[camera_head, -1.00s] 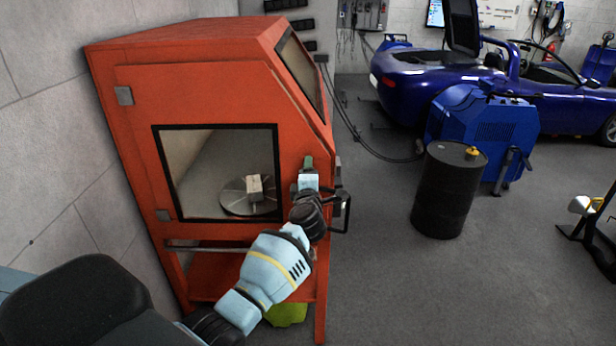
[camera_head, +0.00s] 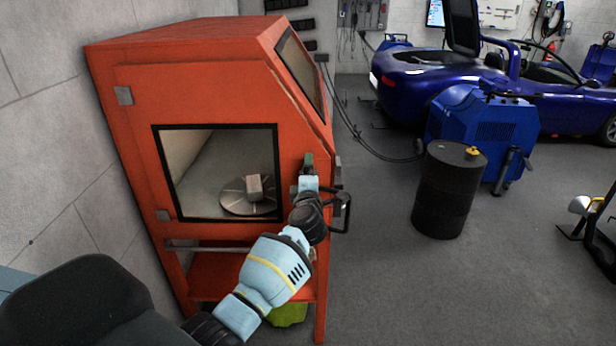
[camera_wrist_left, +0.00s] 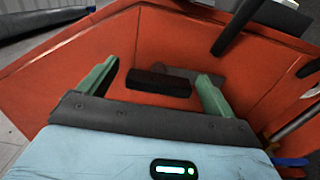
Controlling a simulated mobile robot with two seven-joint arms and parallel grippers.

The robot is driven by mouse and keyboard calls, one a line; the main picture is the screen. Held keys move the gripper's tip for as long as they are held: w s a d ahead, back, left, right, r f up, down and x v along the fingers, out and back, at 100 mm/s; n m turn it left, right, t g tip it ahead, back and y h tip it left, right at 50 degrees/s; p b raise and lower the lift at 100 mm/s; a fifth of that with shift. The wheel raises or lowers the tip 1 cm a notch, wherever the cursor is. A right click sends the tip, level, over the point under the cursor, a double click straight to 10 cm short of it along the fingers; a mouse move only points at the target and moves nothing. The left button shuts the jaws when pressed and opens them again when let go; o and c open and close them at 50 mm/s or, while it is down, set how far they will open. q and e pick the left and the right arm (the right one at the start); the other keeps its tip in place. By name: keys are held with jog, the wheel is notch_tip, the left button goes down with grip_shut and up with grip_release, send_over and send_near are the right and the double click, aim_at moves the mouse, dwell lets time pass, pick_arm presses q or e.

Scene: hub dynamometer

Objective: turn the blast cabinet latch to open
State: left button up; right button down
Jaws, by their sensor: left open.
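The orange-red blast cabinet (camera_head: 220,80) stands at the left, with a square window in its front door. My left gripper (camera_head: 308,162) is at the right edge of the door. In the left wrist view my left gripper (camera_wrist_left: 157,72) is open, its two green fingers apart. A short black bar, which looks like the latch (camera_wrist_left: 158,82), lies between the fingers against the orange panel, with visible space on both sides. I see no grip on it. In the head view the gripper mostly hides the latch. My right gripper is not in view.
A black bracket-like handle (camera_head: 346,213) sticks out from the cabinet's right side, close to my left wrist. A black drum (camera_head: 445,195) and a blue machine (camera_head: 480,130) stand to the right. The floor between cabinet and drum is clear.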

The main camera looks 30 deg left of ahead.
pick_arm(q)
jog(key=v, duration=0.7)
dwell(0.5)
jog(key=s+d+f+m+t+h, duration=0.2)
jog(key=s+d+f+m+h, duration=1)
jog(key=s+f+m, duration=0.55)
jog(key=s+d+f+m+g, duration=0.1)
jog(key=s+f+m+g, duration=0.2)
jog(key=s+f, duration=0.3)
jog(key=s+d+f+m+g, duration=0.2)
jog(key=s+f+m+g, duration=0.2)
jog(key=s, duration=1.1)
notch_tip(320, 180, down, 2)
jog(key=shift+f+m+g+y, duration=0.2)
jog(key=shift+m+g+y, duration=0.1)
jog(key=shift+m, duration=0.65)
jog(key=shift+s+d, duration=0.1)
